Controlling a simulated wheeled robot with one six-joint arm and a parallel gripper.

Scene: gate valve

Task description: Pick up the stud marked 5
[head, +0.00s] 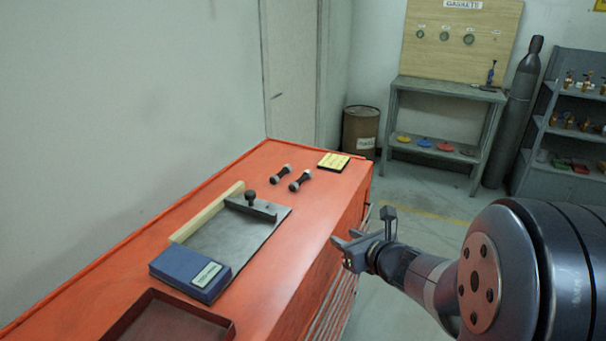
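Two dark studs with pale ends lie side by side on the red bench (285,285). One is the left stud (281,174) and the other is the right stud (300,180). No number can be read on either, so I cannot tell which is marked 5. My gripper (362,232) is in the air off the bench's right edge, in front of and to the right of the studs. Its fingers are apart, and nothing shows between them.
A yellow pad (333,161) lies behind the studs. In front are a metal plate (232,240) with a black knob, a wooden strip (207,211), a blue box (190,273) and a dark red tray (222,326). A gasket board (460,40) stands at the back.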

